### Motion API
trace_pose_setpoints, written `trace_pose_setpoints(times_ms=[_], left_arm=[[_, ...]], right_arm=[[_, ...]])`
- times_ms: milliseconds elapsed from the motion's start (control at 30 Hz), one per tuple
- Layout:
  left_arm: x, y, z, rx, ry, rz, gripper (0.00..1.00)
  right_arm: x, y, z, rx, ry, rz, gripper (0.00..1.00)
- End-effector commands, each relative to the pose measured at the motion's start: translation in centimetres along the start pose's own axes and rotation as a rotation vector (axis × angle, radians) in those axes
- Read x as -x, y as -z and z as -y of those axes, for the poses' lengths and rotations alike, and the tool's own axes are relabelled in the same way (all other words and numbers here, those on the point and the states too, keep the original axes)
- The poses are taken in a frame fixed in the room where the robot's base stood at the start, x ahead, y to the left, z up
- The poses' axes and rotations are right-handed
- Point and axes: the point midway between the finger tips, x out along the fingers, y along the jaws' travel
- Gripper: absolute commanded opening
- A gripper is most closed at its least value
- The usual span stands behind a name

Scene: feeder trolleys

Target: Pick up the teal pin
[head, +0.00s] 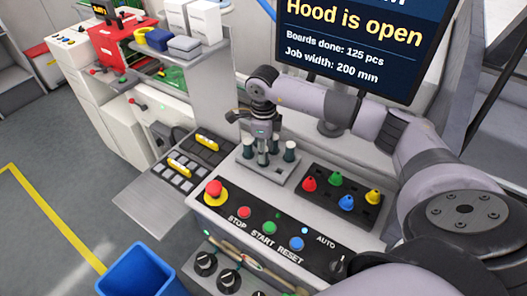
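My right gripper (263,155) comes down over the plate from above, among these pins. Its fingers are small and partly merge with the pins, so I cannot tell whether they are open or touching one. My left gripper is not in view.
A black block (338,212) with red, green, blue and yellow pegs stands right of the plate. A red emergency button (214,190) and the push buttons are in front. A monitor (350,40) stands behind. A blue bin (140,272) is at lower left.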

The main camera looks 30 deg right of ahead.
Motion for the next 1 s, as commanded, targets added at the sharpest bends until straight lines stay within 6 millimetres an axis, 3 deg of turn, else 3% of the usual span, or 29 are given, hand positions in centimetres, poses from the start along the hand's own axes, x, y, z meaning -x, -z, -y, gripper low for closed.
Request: trace_pose_setpoints(times_ms=[133,333,833,1000], left_arm=[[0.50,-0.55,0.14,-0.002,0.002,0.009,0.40],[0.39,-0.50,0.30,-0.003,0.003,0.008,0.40],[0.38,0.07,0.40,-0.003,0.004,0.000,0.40],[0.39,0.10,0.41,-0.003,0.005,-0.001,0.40]], right_arm=[[-1.11,0.00,-0.03,0.001,0.000,0.000,0.33],[-1.26,-0.03,0.00,0.001,0.001,0.001,0.33],[-1.19,-0.02,0.01,0.001,0.001,0.001,0.01],[-1.15,-0.03,0.03,0.000,0.001,0.002,0.00]])
